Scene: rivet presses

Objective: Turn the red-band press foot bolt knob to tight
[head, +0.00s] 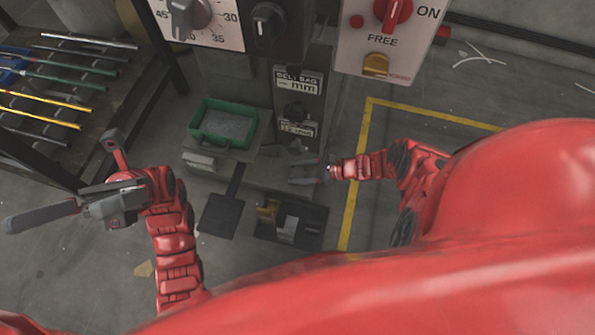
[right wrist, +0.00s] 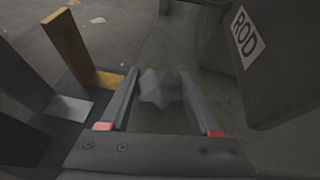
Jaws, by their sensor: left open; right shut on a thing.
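A grey lobed knob (right wrist: 160,88) sits between the fingers of my right gripper (right wrist: 158,92) in the right wrist view. The fingers close on its sides. In the head view my right gripper (head: 293,172) is low at the foot of the press column (head: 300,103), pointing left. Its fingers hide much of what they hold there. A grey lobed part (head: 297,147) shows just above them. I cannot make out a red band or any knob marking. My left gripper (head: 60,182) is open and empty, off to the left above the floor.
A green bin (head: 223,124) stands left of the column. A dark base with a yellow-ended part (head: 268,211) lies below my right gripper. A rack of rods (head: 65,85) is at the upper left. Control panels (head: 390,35) hang above.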

